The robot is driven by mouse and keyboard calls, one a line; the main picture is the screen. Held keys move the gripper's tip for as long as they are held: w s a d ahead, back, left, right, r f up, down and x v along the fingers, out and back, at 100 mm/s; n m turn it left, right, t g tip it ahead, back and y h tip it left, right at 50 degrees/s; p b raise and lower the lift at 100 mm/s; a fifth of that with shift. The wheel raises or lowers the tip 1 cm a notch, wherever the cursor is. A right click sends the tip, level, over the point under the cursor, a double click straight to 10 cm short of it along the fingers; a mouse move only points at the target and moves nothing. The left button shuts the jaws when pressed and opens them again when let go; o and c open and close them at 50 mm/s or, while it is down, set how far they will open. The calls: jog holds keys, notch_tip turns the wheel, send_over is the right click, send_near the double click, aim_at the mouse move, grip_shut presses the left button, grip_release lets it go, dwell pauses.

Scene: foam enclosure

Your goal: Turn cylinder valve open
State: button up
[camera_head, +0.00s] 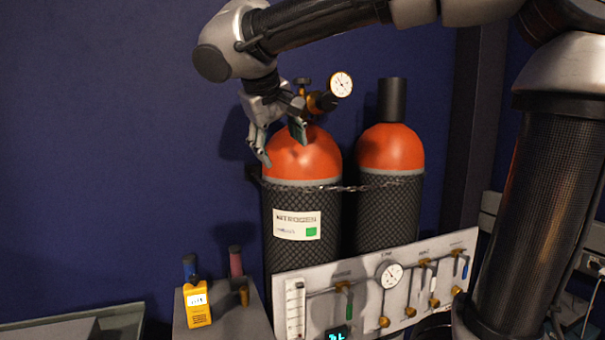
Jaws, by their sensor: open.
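Two gas cylinders with orange tops and dark mesh-patterned bodies stand side by side against the blue wall. The left cylinder (318,160) carries a white label with a green square. On its top sits a brass valve and regulator (318,103) with a round white gauge (341,84). My gripper (282,146) points down at the left cylinder's top, just left of the regulator. Its fingers are spread and nothing shows between them. The gripper partly hides the valve, and I cannot tell whether it touches it. The right cylinder (391,148) has a dark cap (392,100).
A chain (365,187) runs across both cylinders. A white panel (365,312) with gauge, small valves and flow tube stands in front. A yellow handheld meter (196,304) sits on a grey stand at lower left. The space left of my gripper is clear.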

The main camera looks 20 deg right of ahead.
jog(key=s+d+f+n+g+y, duration=0.1)
jog(key=s+d+f, duration=0.2)
jog(key=f, duration=0.2)
jog(key=shift+s+d+f, duration=0.4)
